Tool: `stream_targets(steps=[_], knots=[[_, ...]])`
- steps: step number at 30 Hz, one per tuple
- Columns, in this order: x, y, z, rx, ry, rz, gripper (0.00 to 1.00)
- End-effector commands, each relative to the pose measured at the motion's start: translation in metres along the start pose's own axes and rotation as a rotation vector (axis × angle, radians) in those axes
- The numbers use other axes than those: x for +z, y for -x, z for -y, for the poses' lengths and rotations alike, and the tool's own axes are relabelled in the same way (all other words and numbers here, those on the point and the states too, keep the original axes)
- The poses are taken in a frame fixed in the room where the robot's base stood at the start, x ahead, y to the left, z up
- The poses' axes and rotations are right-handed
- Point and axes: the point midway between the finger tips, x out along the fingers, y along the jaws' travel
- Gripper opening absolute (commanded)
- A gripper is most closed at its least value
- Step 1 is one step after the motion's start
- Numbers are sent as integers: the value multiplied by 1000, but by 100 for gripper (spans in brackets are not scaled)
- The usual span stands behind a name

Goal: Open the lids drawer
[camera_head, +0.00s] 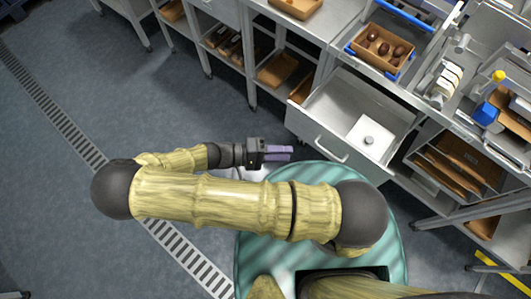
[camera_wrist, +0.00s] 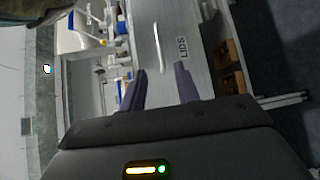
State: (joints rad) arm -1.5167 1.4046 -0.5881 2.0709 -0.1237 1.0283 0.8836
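The lids drawer (camera_head: 333,100) is pulled out from the steel bench, and its inside shows in the head view. A white square piece with a grey round knob (camera_head: 369,139) lies in it. The drawer front carries a bar handle (camera_head: 331,149); in the wrist view the handle (camera_wrist: 157,47) stands out beside a "LIDS" label (camera_wrist: 182,47). My gripper (camera_head: 291,153) is a little left of the handle in the head view, apart from it. In the wrist view its two purple fingers (camera_wrist: 160,72) are spread, with nothing held between them.
A brown tray of dates (camera_head: 382,47) sits on the bench above the drawer. Shelves with brown trays (camera_head: 455,160) stand right of the drawer. A yellow-knobbed device (camera_head: 490,95) is on the bench at right. The grey floor at left is clear, with a drain grate (camera_head: 60,118).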

Motion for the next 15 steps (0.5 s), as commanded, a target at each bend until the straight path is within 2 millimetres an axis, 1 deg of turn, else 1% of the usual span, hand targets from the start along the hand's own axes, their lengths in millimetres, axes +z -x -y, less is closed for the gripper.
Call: stream_targets(steps=[1,6,9,15], knots=[[-1,11,2,-5,0,-4,32],[0,37,1,-3,1,-1,32],[0,44,1,-1,1,-1,32],[0,46,0,0,1,0,32]])
